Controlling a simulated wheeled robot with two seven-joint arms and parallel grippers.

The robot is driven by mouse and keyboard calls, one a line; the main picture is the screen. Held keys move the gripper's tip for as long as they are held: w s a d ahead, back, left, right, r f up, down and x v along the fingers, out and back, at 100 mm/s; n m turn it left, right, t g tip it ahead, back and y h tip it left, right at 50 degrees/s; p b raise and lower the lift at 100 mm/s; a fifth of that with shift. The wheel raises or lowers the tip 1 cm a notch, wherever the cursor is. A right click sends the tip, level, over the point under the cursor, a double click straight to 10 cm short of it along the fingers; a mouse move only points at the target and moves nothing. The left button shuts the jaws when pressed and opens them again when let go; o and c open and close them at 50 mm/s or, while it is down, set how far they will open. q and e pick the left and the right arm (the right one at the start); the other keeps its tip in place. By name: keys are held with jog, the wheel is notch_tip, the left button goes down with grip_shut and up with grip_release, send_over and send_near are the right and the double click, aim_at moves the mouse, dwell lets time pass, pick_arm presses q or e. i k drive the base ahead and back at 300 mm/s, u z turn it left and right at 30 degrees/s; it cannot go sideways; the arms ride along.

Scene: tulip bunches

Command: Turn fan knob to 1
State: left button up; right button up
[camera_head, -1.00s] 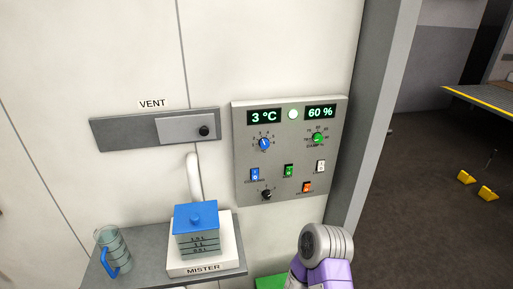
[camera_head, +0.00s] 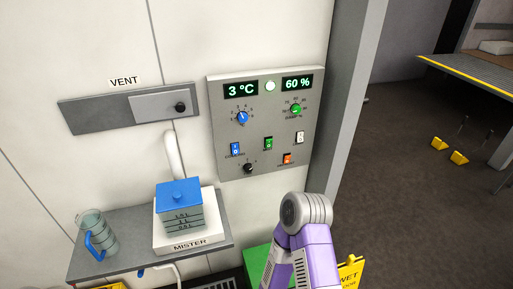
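The grey control panel (camera_head: 225,160) is on the white wall, with displays reading 3 °C and 60 %. A black knob (camera_head: 248,168) sits at its lower left; its small label is too blurred to read, and I cannot tell its setting. A blue knob (camera_head: 242,118) is at the upper left and a green knob (camera_head: 296,110) at the upper right. A purple and grey link of my arm rises from the bottom, below and right of the panel, apart from it. Neither gripper shows.
A grey shelf (camera_head: 105,265) left of the panel holds a mister (camera_head: 180,210) with a blue lid and a jug (camera_head: 95,235). A vent slider (camera_head: 160,103) is on the wall. A green box (camera_head: 257,266) and a yellow wet-floor sign (camera_head: 350,272) stand low. Floor at right is largely open.

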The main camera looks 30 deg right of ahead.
aim_at(248, 168)
jog(key=z, duration=0.55)
jog(key=k, duration=0.6)
jog(key=u, duration=0.05)
jog(key=i, duration=1.05)
jog(key=u, duration=0.65)
